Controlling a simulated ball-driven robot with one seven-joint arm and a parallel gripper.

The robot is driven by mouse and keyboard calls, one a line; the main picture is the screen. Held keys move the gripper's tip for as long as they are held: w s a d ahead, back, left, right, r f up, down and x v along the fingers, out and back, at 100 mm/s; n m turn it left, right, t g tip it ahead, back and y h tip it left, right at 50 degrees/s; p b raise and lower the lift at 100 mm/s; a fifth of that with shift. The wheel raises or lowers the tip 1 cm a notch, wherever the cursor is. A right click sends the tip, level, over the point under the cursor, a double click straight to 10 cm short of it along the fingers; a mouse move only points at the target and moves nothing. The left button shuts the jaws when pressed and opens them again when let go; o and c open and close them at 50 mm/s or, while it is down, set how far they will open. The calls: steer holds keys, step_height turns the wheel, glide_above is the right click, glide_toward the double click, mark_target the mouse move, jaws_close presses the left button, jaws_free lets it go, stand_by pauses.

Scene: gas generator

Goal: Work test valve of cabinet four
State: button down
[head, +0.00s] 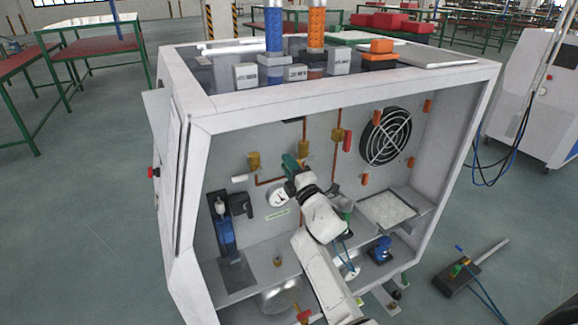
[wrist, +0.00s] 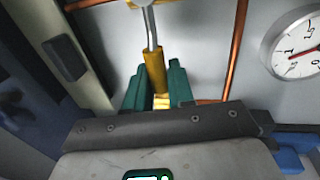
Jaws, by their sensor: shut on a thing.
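The white cabinet (head: 345,88) stands open at the front, with copper pipes and several brass valve fittings on its back wall. My gripper (head: 291,164) has green fingers and reaches inside, close to the middle brass fitting (head: 304,149). The fingers hide the handle's lower part. A round white gauge (head: 279,197) is below the gripper in the head view and at the right in the wrist view (wrist: 296,48). No cabinet number is readable.
A round fan grille (head: 386,136) is at the back right inside. A blue device (head: 224,231) is at the left wall, and a shelf (head: 388,211) juts out at the right. A vertical copper pipe (wrist: 235,50) runs close to the right finger.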

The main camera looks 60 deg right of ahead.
steer(key=shift+f, duration=0.1)
steer(key=c, duration=1.1)
jaws_free()
steer(key=v, duration=1.1)
steer(key=shift+w, duration=0.1)
